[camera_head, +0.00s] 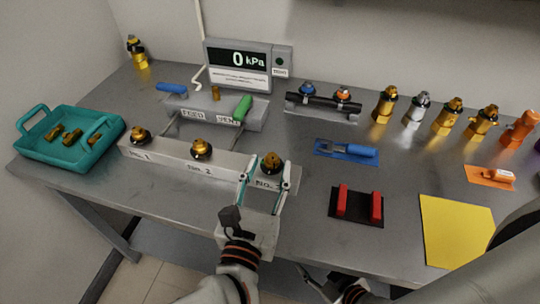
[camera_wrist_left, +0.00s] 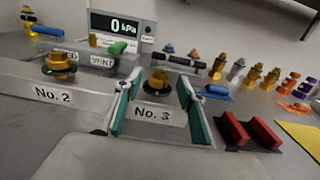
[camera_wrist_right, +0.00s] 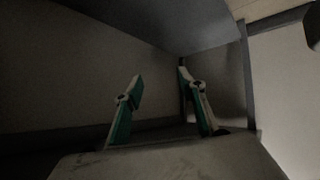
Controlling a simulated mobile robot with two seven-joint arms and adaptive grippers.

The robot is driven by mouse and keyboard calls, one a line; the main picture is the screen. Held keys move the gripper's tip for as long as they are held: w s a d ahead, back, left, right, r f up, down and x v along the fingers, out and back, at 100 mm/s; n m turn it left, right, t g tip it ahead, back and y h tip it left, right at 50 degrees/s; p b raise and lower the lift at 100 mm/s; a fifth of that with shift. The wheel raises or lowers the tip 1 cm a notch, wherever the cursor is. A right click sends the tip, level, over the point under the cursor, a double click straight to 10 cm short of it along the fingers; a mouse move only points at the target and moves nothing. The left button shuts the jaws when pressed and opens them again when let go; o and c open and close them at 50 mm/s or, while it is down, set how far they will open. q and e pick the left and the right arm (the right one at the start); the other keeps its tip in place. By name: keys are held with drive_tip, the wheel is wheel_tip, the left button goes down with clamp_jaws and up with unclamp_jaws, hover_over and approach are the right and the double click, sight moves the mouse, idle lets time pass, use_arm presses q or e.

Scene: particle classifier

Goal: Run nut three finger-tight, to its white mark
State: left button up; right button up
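Nut three is a brass nut (camera_head: 271,162) on a dark round base at the No. 3 station, the right end of the grey manifold block (camera_head: 170,158). It also shows in the left wrist view (camera_wrist_left: 158,82). My left gripper (camera_head: 264,170) is open, its green-padded fingers on either side of the No. 3 station. I cannot tell whether they touch the nut. No white mark can be made out. Brass nuts also sit at No. 1 (camera_head: 140,135) and No. 2 (camera_head: 201,149). My right gripper (camera_wrist_right: 162,90) is open and empty, below the tabletop.
A teal tray (camera_head: 68,139) with brass pieces is left. A blue-handled wrench (camera_head: 347,150), a black-and-red holder (camera_head: 357,206) and a yellow sheet (camera_head: 458,230) lie right. Several fittings line the back.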

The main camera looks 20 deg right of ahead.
sight(270, 163)
use_arm(q)
drive_tip(key=shift+x, duration=1.25)
drive_tip(key=shift+w+d, duration=0.25)
drive_tip(key=shift+w, duration=0.25)
use_arm(e)
drive_tip(key=shift+w+r, duration=0.3)
drive_tip(key=shift+w, duration=0.1)
use_arm(q)
drive_tip(key=c, duration=1.1)
drive_tip(key=shift+c, duration=0.2)
use_arm(e)
drive_tip(key=shift+f, duration=0.1)
drive_tip(key=shift+s+f, duration=0.15)
